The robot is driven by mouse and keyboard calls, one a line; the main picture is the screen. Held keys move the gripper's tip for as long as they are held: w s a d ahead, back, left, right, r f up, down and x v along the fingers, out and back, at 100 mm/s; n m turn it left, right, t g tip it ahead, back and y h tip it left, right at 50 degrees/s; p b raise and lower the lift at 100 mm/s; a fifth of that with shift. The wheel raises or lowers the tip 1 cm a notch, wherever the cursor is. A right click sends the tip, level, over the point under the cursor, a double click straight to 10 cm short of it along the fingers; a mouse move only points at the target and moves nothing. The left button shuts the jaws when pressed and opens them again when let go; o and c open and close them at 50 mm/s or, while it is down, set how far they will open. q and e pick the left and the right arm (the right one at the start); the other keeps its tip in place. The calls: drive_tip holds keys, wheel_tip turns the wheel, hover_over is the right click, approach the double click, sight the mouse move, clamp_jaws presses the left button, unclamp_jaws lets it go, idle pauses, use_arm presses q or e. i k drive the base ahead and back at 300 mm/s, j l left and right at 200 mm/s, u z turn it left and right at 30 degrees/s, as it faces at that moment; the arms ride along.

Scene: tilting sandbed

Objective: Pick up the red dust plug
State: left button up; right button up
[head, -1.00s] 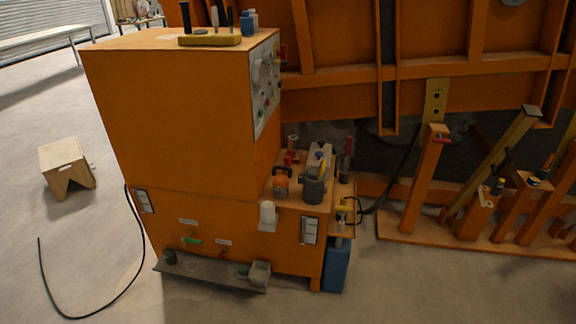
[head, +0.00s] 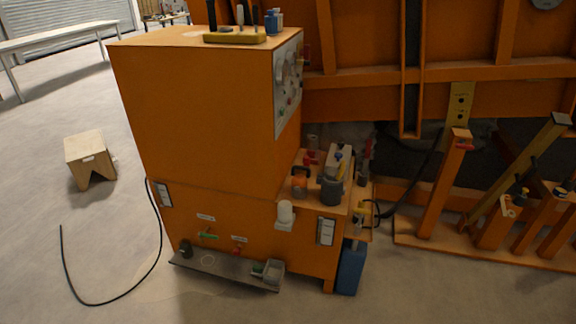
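Several small red items show, and I cannot tell which one is the red dust plug. One red piece (head: 310,160) is on the side shelf of the orange cabinet (head: 195,115), beside an orange canister-like item (head: 300,182). A red piece (head: 465,146) sits near the top of an orange post at the right. A red handle (head: 238,251) is low on the cabinet front. Neither of my grippers is in view.
A dark tray ledge (head: 225,270) juts from the cabinet's base. A blue container (head: 350,268) stands at its right foot. A black hose (head: 128,300) lies on the floor at left, near a wooden stool (head: 88,150). Floor in front is clear.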

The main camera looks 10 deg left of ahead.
sight(307, 160)
drive_tip(key=i+l+u, duration=0.2)
drive_tip(key=u, duration=0.2)
drive_tip(key=i+l+u, duration=0.1)
drive_tip(key=l+u, duration=0.3)
drive_tip(key=i+l+u, duration=0.1)
drive_tip(key=l+u, duration=0.25)
